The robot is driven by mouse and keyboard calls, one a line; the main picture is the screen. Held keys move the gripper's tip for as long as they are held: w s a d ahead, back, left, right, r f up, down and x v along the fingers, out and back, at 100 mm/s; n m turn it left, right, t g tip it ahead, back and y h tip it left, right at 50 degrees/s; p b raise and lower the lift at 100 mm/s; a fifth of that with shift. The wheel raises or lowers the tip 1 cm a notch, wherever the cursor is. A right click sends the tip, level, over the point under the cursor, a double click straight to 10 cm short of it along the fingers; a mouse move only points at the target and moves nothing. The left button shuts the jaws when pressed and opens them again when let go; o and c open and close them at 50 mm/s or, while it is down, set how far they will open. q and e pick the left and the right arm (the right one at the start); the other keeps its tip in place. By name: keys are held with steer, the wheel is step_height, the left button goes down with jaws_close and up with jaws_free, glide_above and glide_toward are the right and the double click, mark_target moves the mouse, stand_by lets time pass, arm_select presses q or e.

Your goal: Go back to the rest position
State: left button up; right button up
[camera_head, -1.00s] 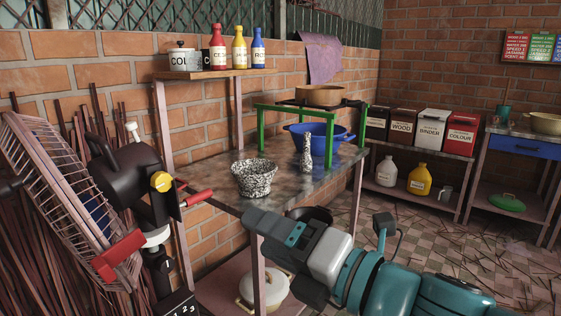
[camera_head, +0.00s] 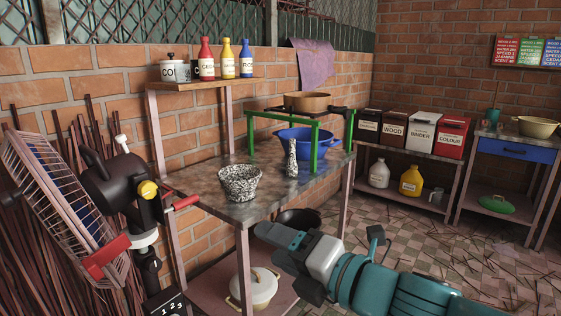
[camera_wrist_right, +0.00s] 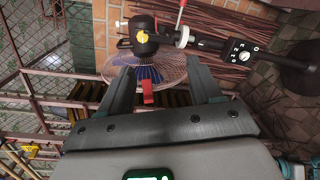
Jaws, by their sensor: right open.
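My right gripper (camera_head: 278,258) is at the lower middle of the head view, in front of the metal table (camera_head: 205,185) and to its right. Its teal arm comes in from the lower right. In the right wrist view its two dark fingers (camera_wrist_right: 164,88) are wide apart with nothing between them. Behind them, at a distance, is a wire-caged fan (camera_wrist_right: 172,68) with a red part. My left gripper is in neither view.
A speckled bowl (camera_head: 240,185), a speckled bottle (camera_head: 291,160) and a blue basin (camera_head: 301,145) stand on the table. The fan (camera_head: 62,200) stands at the left. Labelled boxes (camera_head: 422,133) are on a back shelf. The tiled floor (camera_head: 400,225) is open, with scattered sticks.

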steer(key=w+d+f+m+g+h+p, duration=0.25)
steer(key=w+f+m+p, duration=0.25)
steer(key=f+p, duration=0.4)
steer(key=s+d+f+m+g+h+p, duration=0.1)
steer(key=s+d+f+m+p, duration=0.1)
steer(key=f+m+p, duration=0.3)
steer(key=s+d+f+m+g+h+p, duration=0.1)
steer(key=s+d+f+m+h+p, duration=0.15)
steer(key=f, duration=0.35)
arm_select(q)
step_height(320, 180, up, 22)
steer(key=p, duration=0.3)
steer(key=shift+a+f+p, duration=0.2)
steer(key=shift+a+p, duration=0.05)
steer(key=shift+p, duration=0.1)
arm_select(e)
steer(key=s+d+f+m+g+h, duration=0.1)
steer(key=s+d+f+m+g, duration=0.1)
steer(key=s+f+m, duration=0.4)
steer(key=s+d+f+m+g+h, duration=0.1)
steer(key=s+f+m+g, duration=0.3)
steer(key=s+m, duration=1)
step_height(320, 180, down, 4)
steer(key=shift+s+d+r+m+h, duration=0.25)
steer(key=shift+d+m+h, duration=0.05)
steer(key=shift+d+m, duration=0.55)
